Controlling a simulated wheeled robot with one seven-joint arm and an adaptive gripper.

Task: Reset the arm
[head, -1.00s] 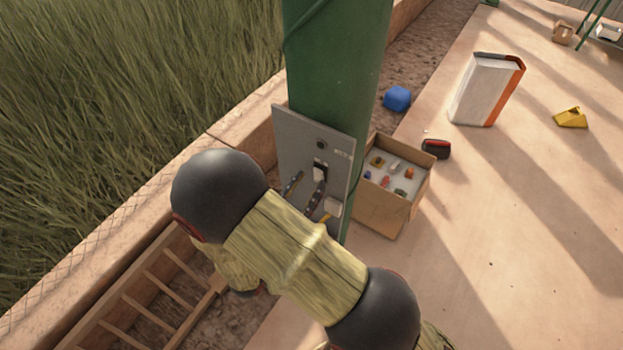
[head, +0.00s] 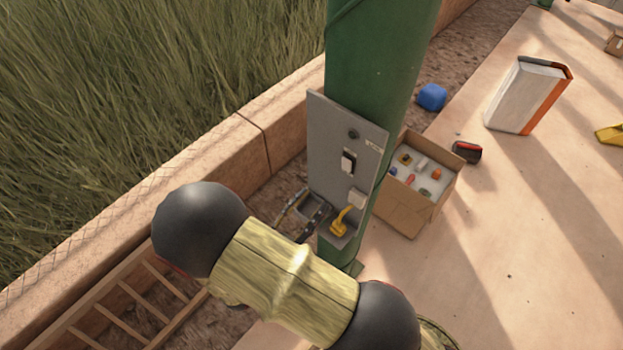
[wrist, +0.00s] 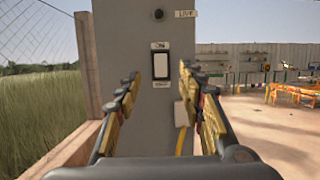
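My gripper (wrist: 160,76) is open and empty in the wrist view, its two yellow-and-dark fingers spread to either side of the panel's switch. A grey panel (head: 335,140) is fixed to a green post. On it is a white rocker switch (wrist: 160,66) in a dark frame, with a small label reading ON above it. The switch (head: 348,163) is uncovered in the head view. A round dark button (wrist: 158,15) sits above the switch.
A white box (wrist: 181,114) with a yellow cable is low on the panel's right. An open carton (head: 415,208) of small items stands right of the green post (head: 375,70). A wooden ladder (head: 125,300) lies left of my arm.

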